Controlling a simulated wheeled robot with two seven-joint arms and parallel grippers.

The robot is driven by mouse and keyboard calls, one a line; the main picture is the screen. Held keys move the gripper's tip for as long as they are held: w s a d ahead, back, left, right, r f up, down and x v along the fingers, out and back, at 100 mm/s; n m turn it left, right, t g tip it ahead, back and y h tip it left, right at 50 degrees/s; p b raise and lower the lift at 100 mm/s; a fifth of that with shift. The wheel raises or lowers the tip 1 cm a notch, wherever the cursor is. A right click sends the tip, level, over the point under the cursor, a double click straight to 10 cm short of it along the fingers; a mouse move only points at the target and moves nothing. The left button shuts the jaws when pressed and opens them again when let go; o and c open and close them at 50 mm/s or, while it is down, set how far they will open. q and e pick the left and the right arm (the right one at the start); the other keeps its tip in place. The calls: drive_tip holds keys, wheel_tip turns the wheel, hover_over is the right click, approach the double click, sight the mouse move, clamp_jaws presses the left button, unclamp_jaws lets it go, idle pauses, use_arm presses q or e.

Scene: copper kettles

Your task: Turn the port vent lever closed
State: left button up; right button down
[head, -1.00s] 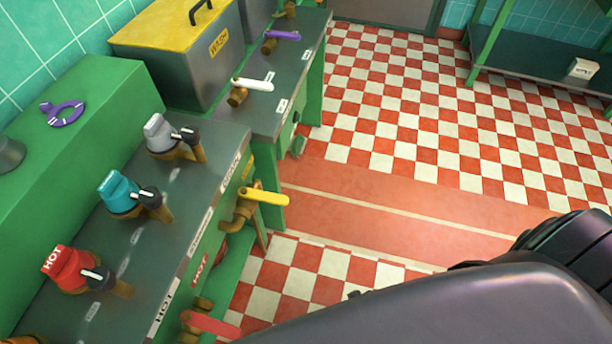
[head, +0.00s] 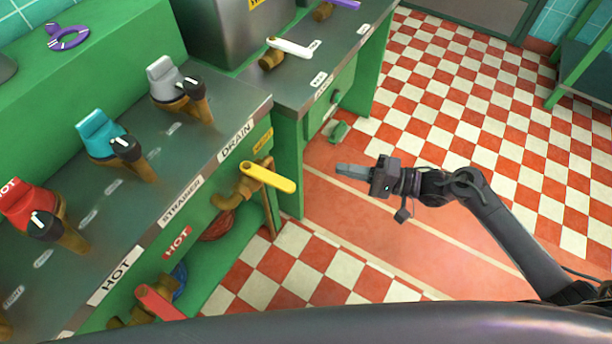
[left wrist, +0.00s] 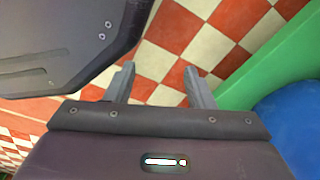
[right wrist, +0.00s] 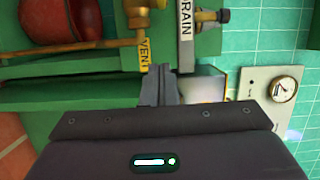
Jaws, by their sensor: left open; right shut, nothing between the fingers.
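A yellow lever (head: 268,177) sits on a brass valve at the front of the green bench. It points out to the lower right, away from the bench. A small yellow label (head: 263,141) is above it; a yellow label reading VENT (right wrist: 145,55) shows in the right wrist view. My right gripper (head: 340,169) is shut and empty, right of the lever and apart from it. In the right wrist view its shut fingers (right wrist: 160,70) are just below the VENT label. My left gripper (left wrist: 158,80) is open and empty over the checkered floor, seen only in the left wrist view.
A red lever (head: 160,303) projects lower on the bench front. A white lever (head: 289,47) and a purple lever (head: 345,4) are on the far bench. Red, teal and grey taps line the bench top. The floor (head: 440,120) to the right is clear.

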sight(267, 177)
use_arm(q)
drive_tip(key=shift+s+a+f+p, duration=0.15)
drive_tip(key=shift+s+p, duration=0.15)
drive_tip(key=shift+s, duration=0.2)
drive_tip(key=shift+s+f+p, duration=0.1)
drive_tip(key=shift+s+p, duration=0.2)
drive_tip(key=shift+s, duration=0.15)
use_arm(e)
drive_tip(key=a, duration=1.1)
drive_tip(key=shift+s+a+r, duration=0.2)
drive_tip(key=shift+a+r, duration=0.1)
drive_tip(key=shift+a, duration=0.05)
